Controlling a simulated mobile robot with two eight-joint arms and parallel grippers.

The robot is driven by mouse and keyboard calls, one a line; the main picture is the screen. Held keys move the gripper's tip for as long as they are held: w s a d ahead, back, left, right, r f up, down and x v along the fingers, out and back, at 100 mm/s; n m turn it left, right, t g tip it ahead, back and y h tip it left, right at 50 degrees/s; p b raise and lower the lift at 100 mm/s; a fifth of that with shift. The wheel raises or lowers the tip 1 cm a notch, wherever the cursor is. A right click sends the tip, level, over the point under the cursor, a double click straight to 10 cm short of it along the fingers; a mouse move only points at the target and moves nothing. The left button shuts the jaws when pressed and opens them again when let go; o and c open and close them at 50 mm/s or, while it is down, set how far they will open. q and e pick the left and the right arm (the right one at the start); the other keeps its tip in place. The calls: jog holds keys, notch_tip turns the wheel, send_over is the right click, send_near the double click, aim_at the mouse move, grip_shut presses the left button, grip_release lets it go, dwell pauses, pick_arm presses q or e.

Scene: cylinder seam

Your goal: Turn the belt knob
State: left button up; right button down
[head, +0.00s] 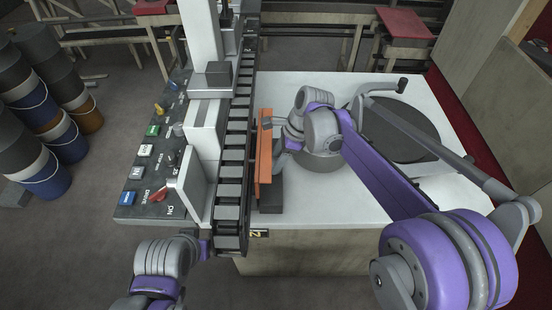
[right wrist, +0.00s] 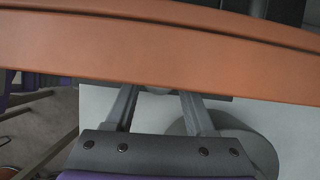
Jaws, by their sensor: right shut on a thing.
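A dark control panel (head: 150,150) with coloured knobs and buttons stands left of the belt track. A red knob (head: 158,195) and a yellow knob (head: 160,108) show on it; I cannot tell which is the belt knob. My right gripper (head: 283,138) is over the white table, at an orange bar (head: 264,165) beside the belt track. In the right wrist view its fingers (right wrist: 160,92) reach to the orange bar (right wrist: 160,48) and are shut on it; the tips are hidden.
The belt track (head: 237,130) runs along the left side of the white table (head: 330,88). A dark round disc (head: 400,128) with a crank handle (head: 401,85) sits on the table. Stacked drums (head: 45,170) stand far left. The floor between drums and panel is clear.

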jog(key=n+g, duration=0.1)
jog(key=n, duration=0.3)
jog(key=shift+w+n+g+h, duration=0.15)
jog(key=shift+n+g+h, duration=0.15)
jog(key=shift+n+g, duration=0.1)
jog(key=shift+c, duration=1.3)
grip_release()
jog(key=shift+r, duration=0.1)
jog(key=v, duration=1)
jog(key=shift+r, duration=0.3)
jog(key=shift+d, duration=0.15)
